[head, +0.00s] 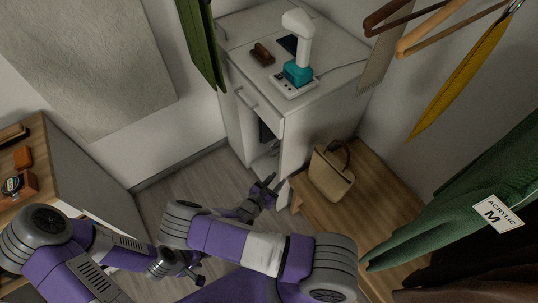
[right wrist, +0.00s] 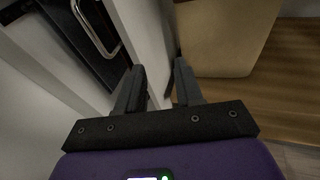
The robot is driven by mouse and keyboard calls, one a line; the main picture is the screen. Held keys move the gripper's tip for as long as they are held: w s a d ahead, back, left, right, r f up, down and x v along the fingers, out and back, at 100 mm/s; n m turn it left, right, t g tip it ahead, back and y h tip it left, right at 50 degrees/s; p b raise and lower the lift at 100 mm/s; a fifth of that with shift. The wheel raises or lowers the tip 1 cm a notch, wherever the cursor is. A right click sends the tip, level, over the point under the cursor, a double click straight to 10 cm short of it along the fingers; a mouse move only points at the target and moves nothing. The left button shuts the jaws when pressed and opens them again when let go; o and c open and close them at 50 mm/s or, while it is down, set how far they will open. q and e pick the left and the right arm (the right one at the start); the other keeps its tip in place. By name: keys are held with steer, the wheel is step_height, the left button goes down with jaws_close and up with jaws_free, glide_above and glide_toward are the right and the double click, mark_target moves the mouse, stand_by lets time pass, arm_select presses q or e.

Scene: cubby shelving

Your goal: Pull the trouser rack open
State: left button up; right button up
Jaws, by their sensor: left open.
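The white cabinet (head: 268,90) stands against the back wall with an open front bay below its top drawer. A dark unit with a metal bar handle, likely the trouser rack (head: 266,133), sits inside the bay. In the right wrist view its handle (right wrist: 95,28) is at the upper left. My right gripper (head: 269,183) is in front of the cabinet's lower front, beside its side panel. My left gripper (head: 190,273) is low at the bottom of the view, open and away from the cabinet.
A wooden bench (head: 378,212) with a tan handbag (head: 331,175) stands right of the cabinet. A garment steamer (head: 297,65) is on the cabinet top. Hanging clothes (head: 460,215) fill the right side. Bare floor (head: 190,180) lies left of my right gripper.

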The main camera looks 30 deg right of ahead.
mark_target(271, 151)
steer(key=w+a+r+n+t, duration=0.3)
steer(key=w+r+t, duration=0.1)
steer(key=w+t, duration=0.1)
steer(key=b+x, duration=0.2)
steer(key=x, duration=0.5)
steer(key=shift+w+d, duration=0.1)
jaws_close()
stand_by(1.0)
